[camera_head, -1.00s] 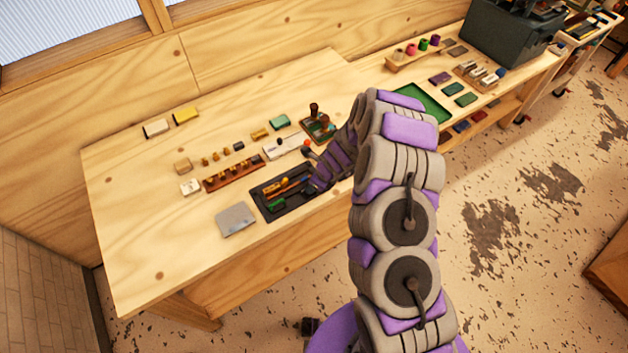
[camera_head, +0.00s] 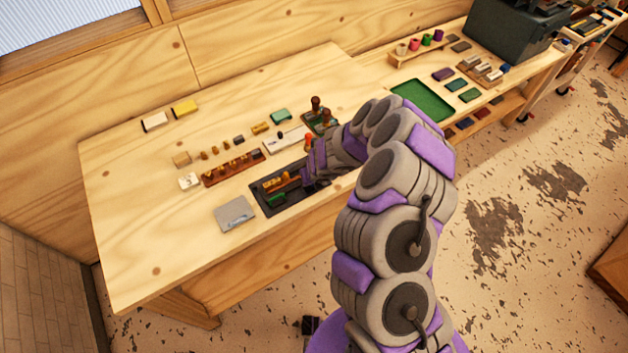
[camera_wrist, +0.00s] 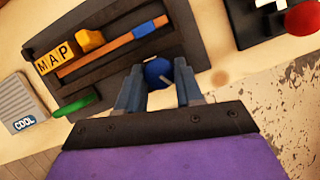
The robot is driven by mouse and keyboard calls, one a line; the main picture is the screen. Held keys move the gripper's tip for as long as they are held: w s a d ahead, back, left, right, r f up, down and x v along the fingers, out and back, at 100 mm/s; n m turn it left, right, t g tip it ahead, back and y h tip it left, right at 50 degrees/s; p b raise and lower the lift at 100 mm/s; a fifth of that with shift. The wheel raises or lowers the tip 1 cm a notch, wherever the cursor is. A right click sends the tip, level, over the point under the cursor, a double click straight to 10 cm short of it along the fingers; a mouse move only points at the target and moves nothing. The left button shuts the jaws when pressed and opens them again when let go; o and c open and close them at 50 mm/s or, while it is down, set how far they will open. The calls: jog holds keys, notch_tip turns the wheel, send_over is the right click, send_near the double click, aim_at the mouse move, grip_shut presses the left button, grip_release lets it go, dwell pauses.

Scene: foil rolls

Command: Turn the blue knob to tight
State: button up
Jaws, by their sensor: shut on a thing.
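The blue knob (camera_wrist: 157,71) shows in the wrist view between the two fingers of my gripper (camera_wrist: 158,82). My gripper is shut on it, one finger on each side. The knob sits at the edge of a dark panel (camera_wrist: 190,47) that lies on the bench. In the head view my arm hides the knob and the fingertips, and only the left part of the dark panel (camera_head: 262,205) shows. The panel also carries yellow "MAP" blocks (camera_wrist: 57,57), an orange-brown bar with a blue end (camera_wrist: 108,47) and a green piece (camera_wrist: 76,104). I cannot read any tight mark by the knob.
A grey plate marked "COOL" (camera_wrist: 22,103) lies left of the panel. A red ball-topped part (camera_wrist: 302,18) on a dark base stands at upper right in the wrist view. The wooden bench (camera_head: 150,235) is clear at its front left.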

jog(key=shift+w+r, duration=0.1)
jog(key=shift+w, duration=0.05)
dwell(0.4)
jog(key=o, duration=1)
jog(key=shift+a, duration=0.15)
jog(key=p+v, duration=0.2)
jog(key=v, duration=1.5)
jog(key=shift+a, duration=0.15)
jog(key=shift+r, duration=0.1)
